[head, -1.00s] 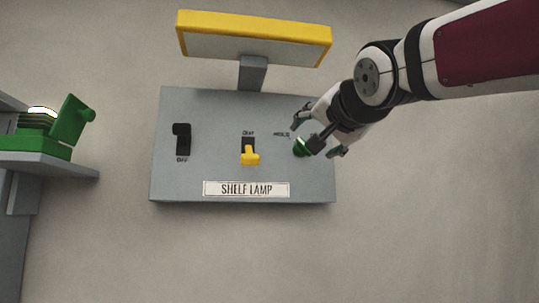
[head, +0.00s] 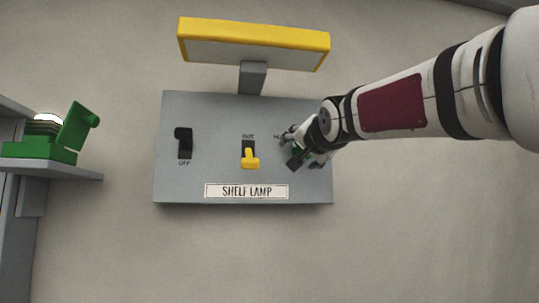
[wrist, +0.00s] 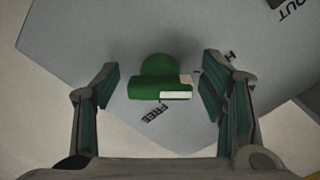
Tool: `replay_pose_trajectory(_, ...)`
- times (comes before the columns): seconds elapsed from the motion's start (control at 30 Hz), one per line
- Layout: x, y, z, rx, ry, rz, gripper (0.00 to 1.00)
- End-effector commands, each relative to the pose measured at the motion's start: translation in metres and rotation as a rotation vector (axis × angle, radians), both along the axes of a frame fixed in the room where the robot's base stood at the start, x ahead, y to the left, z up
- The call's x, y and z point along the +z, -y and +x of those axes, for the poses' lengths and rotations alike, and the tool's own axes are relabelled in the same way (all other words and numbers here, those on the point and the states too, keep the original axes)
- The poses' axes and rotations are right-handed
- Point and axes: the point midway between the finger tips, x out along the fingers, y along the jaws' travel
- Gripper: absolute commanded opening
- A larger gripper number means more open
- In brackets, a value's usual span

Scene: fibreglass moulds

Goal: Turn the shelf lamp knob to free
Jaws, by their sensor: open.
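The shelf lamp panel (head: 215,165) is a grey plate on the wall with a "SHELF LAMP" label (head: 246,191). Its green knob (wrist: 158,80) has a raised bar with a white mark toward its right end in the wrist view. The word "FREE" (wrist: 155,113) is printed just below the knob there, and a partly hidden label starting with H is at upper right. My gripper (wrist: 160,88) is open, one finger on each side of the knob, with gaps visible on both sides. In the head view my gripper (head: 305,153) mostly hides the knob.
Left of the knob are a yellow lever (head: 250,157) and a black switch (head: 184,142) marked OFF. A yellow-framed lamp head (head: 255,44) stands above the panel. A shelf (head: 60,171) at far left holds a green object (head: 66,139). The wall below is clear.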

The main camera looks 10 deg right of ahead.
Motion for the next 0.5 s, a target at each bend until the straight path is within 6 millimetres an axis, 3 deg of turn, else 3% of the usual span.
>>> replay_pose_trajectory(0.03, -0.0001, 0.0001, -0.0001, 0.000, 0.000, 0.000, 0.65)
replay_pose_trajectory(0.2, -0.0002, 0.0001, -0.0002, 0.000, 0.000, 0.000, 0.26)
replay_pose_trajectory(0.27, -0.0002, 0.0001, -0.0002, 0.000, 0.000, 0.000, 0.16)
replay_pose_trajectory(0.5, -0.0001, 0.0004, -0.0003, -0.001, -0.001, 0.011, 0.16)
